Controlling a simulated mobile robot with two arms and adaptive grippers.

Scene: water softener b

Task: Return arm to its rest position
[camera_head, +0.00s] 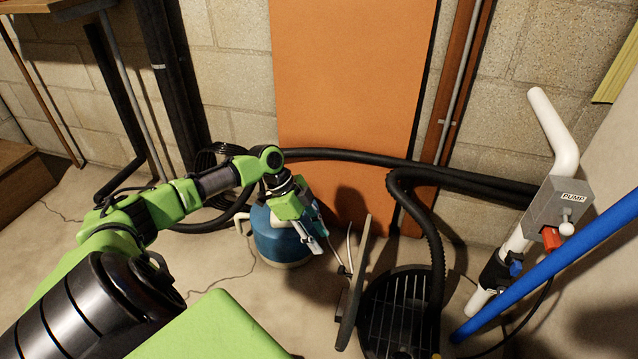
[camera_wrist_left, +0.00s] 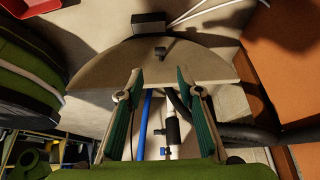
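My left arm (camera_head: 140,215), green and black, reaches in from the left of the head view. Its gripper (camera_head: 318,238) hangs in front of the blue tank (camera_head: 280,240), partly covering it, angled down to the right. In the left wrist view the two green-padded fingers of this gripper (camera_wrist_left: 162,88) stand apart with nothing held between them. My right gripper is in neither view.
A black round pit with a slatted grate (camera_head: 395,315) and a thick black hose (camera_head: 435,250) are right of the lid. A white pipe with a PUMP box (camera_head: 558,207) and a blue pipe (camera_head: 560,262) stand at right. An orange panel (camera_head: 350,90) backs the scene.

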